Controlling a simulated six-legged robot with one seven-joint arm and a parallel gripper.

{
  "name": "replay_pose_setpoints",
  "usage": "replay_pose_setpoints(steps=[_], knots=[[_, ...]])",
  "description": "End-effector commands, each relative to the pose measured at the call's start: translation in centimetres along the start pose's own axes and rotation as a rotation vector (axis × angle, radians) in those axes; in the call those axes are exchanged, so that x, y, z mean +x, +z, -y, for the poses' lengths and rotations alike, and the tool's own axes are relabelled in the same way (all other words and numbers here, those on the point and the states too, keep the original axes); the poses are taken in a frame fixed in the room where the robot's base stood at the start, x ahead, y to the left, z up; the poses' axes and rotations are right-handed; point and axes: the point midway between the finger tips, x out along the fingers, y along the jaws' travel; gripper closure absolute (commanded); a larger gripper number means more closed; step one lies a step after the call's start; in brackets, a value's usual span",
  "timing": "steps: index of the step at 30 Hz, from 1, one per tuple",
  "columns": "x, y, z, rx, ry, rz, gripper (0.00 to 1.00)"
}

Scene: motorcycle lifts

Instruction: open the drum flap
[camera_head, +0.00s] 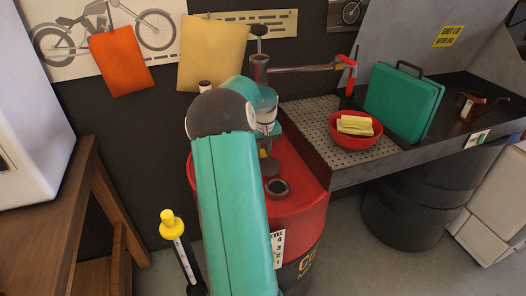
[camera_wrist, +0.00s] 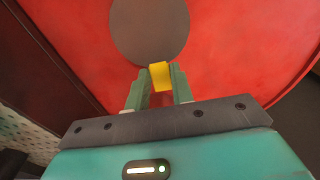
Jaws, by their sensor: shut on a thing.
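The drum (camera_head: 312,207) has a red lid and stands behind my arm in the head view; its red top (camera_wrist: 235,55) fills much of the wrist view. A round grey flap (camera_wrist: 150,28) shows at the top of the wrist view, with a yellow tab (camera_wrist: 160,76) at its near edge. My gripper (camera_wrist: 159,85) is shut on the yellow tab, one green finger on each side. In the head view my arm hides part of the drum top. How far the flap is tilted is hard to tell.
A dark-ringed round fitting (camera_head: 277,188) sits on the drum top. To the right, a perforated bench (camera_head: 318,125) holds a red bowl (camera_head: 352,140) with yellow cloth and a green case (camera_head: 403,100). A wooden table (camera_head: 60,190) and a yellow-topped post (camera_head: 172,224) stand left.

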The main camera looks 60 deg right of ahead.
Motion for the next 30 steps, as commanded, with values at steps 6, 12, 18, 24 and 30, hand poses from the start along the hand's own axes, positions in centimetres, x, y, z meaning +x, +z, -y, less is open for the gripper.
replay_pose_setpoints(steps=[6,12,18,24,30], knots=[[-1.5,0.8,-0.1,0.004,-0.001,-0.142,1.00],[-2.7,1.7,-0.1,0.005,0.000,-0.290,1.00],[-3.6,2.5,-0.1,0.003,0.001,-0.403,1.00],[-4.0,3.0,0.0,0.000,0.001,-0.395,1.00],[-4.1,3.3,0.0,0.000,0.000,-0.391,1.00]])
